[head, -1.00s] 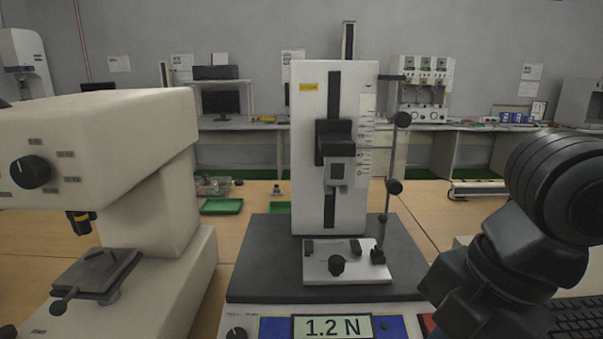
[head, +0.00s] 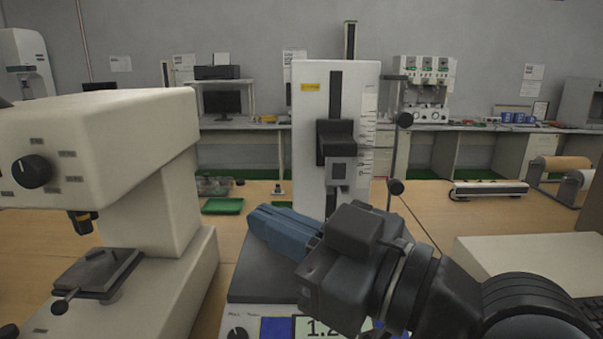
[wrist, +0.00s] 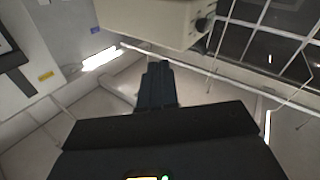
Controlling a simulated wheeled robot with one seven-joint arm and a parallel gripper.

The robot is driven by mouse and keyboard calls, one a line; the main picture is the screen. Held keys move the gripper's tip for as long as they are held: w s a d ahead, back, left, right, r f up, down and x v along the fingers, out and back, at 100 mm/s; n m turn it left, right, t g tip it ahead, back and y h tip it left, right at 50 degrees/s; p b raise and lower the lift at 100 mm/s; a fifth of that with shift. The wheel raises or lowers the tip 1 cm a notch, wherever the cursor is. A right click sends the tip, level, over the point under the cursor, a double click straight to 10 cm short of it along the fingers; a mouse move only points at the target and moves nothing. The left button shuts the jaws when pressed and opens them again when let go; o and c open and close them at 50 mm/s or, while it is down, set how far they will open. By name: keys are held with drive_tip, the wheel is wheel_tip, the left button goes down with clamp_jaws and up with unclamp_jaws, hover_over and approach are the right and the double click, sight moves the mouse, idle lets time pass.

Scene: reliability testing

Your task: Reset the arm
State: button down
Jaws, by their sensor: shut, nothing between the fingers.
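My gripper (head: 272,225) reaches in from the lower right in the head view, in front of the white test stand (head: 308,130). Its blue-grey fingers are together with nothing between them, pointing left and away. In the wrist view the shut fingers (wrist: 156,85) point towards a beige housing (wrist: 150,20), with the ceiling and lights behind.
A cream microscope-like tester (head: 110,140) stands close on the left. Green trays (head: 222,205) lie behind it. A power strip (head: 488,190) and rolls (head: 560,165) lie at the right. A beige box (head: 520,250) and a keyboard (head: 590,312) are at the front right.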

drive_tip(key=s+d+f+m+t+h, duration=0.4)
drive_tip(key=d+f+m+h, duration=0.2)
drive_tip(key=f+m, duration=0.25)
drive_tip(key=s+d+f+m+t+h, duration=0.35)
drive_tip(key=d+f+m+h, duration=0.3)
drive_tip(key=f, duration=0.25)
drive_tip(key=s+d+f+g+h, duration=0.1)
drive_tip(key=s+d+f, duration=0.1)
drive_tip(key=s, duration=0.6)
drive_tip(key=s+d+f+n+g+h, duration=0.1)
drive_tip(key=s+d+f, duration=0.1)
drive_tip(key=s+d, duration=0.3)
drive_tip(key=s+d+f+g+h, duration=0.1)
drive_tip(key=s+d+f, duration=0.2)
drive_tip(key=s, duration=0.8)
drive_tip(key=shift+s+d, duration=0.25)
drive_tip(key=shift+d, duration=0.4)
